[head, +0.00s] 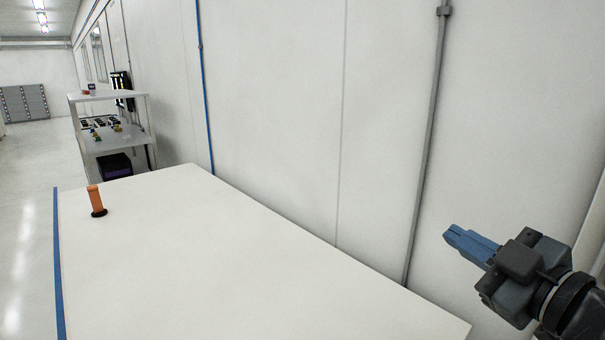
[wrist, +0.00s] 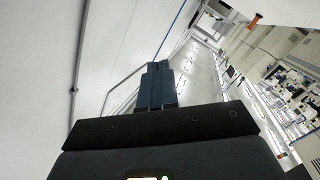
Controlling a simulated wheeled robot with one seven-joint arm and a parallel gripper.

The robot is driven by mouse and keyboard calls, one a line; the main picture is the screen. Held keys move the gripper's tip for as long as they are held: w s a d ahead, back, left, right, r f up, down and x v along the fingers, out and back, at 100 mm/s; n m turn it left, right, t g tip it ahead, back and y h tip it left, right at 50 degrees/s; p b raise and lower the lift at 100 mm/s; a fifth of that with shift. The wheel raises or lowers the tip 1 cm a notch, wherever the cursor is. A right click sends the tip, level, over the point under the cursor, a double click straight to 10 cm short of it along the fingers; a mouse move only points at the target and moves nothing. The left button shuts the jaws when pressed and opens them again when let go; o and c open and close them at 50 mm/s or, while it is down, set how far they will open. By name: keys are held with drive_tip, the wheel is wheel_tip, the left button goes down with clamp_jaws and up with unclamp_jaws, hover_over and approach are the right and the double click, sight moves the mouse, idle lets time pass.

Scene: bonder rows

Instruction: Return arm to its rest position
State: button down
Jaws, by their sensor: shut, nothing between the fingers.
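My gripper (head: 452,235) is at the right of the head view, raised beside the right end of the white table and in front of the wall. Its blue fingers point left and are closed together with nothing between them. The fingers (wrist: 155,85) also show closed in the wrist view, pointing away from the camera. My arm enters from the lower right edge of the head view.
The white table (head: 230,260) is mostly bare. An orange cylinder (head: 95,197) with a dark base stands near its far left corner. A shelf unit (head: 110,140) with small items stands beyond. A grey conduit (head: 425,150) runs up the wall near my gripper.

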drive_tip(key=s+a+f+m+h, duration=0.3)
drive_tip(key=s+f+m, duration=0.3)
drive_tip(key=s+f, duration=0.15)
drive_tip(key=s+a+f+m+h, duration=0.2)
drive_tip(key=s+f+m+h, duration=0.2)
drive_tip(key=s+f+m, duration=0.35)
drive_tip(key=s+d+f+n+g, duration=0.1)
drive_tip(key=s, duration=1)
drive_tip(key=s+d+f+n+y, duration=0.1)
drive_tip(key=s+d, duration=0.1)
drive_tip(key=s, duration=1)
drive_tip(key=shift+s+d+f+g, duration=0.15)
drive_tip(key=shift+s+d+g, duration=0.15)
drive_tip(key=shift+g, duration=0.1)
drive_tip(key=shift+d, duration=0.15)
